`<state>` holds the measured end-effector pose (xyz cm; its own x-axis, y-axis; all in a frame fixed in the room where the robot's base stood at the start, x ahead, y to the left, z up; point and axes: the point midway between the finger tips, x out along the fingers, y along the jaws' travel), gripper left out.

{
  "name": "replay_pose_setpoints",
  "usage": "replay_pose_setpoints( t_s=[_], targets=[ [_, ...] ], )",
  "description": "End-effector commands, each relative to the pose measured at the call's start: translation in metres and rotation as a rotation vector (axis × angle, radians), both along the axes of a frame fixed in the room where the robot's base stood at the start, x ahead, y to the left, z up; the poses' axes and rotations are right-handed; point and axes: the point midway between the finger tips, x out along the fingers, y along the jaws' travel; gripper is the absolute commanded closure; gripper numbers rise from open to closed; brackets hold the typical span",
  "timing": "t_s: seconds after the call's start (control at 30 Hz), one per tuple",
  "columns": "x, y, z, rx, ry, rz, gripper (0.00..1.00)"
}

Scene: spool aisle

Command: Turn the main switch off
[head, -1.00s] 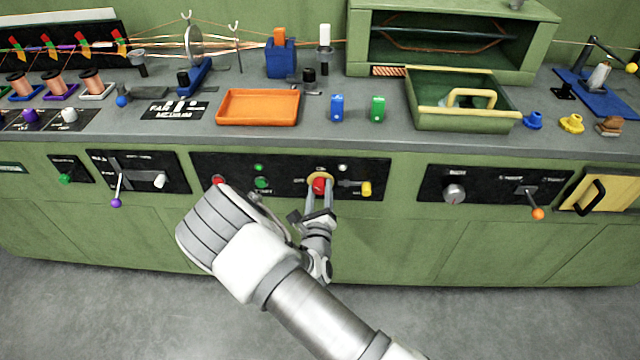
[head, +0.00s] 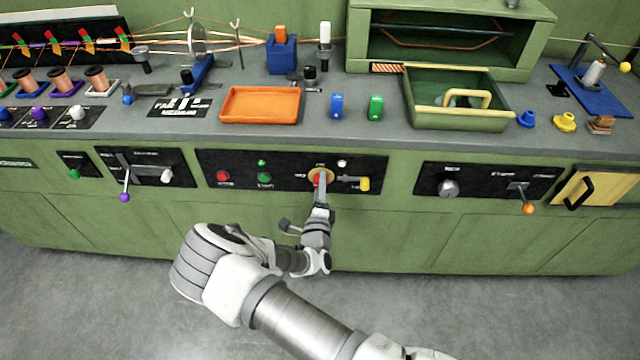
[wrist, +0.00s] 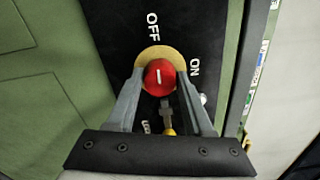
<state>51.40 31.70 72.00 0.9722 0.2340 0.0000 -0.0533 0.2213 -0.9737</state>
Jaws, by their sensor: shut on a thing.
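The main switch is a red round knob (head: 317,178) on a yellow ring (head: 314,171), set in the black panel at the middle of the cabinet front. In the wrist view the knob (wrist: 159,77) carries a short white line, which points to the OFF label (wrist: 153,28). The ON label (wrist: 195,68) lies to the right in that view, off the line. My gripper (head: 322,181) is at the knob, shut on it, with one finger (wrist: 127,100) on each side. In the head view the fingers partly hide the knob.
On the same panel are a red button (head: 222,176), a green button (head: 264,178) and a yellow-tipped switch (head: 363,183). A purple-tipped lever (head: 125,197) is at left, an orange-tipped lever (head: 529,209) at right. The floor in front is clear.

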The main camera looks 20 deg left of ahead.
Motion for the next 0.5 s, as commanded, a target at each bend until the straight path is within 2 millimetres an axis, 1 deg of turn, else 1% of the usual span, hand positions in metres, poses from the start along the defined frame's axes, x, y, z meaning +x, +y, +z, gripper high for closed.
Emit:
replay_pose_setpoints(
  t_s=[0.2, 0.5],
  targets=[
    [-0.0005, -0.0011, -0.0009, -0.043, -0.008, -0.001, 1.0],
    [-0.0004, -0.0012, -0.0012, -0.051, -0.01, -0.001, 1.0]
  ],
)
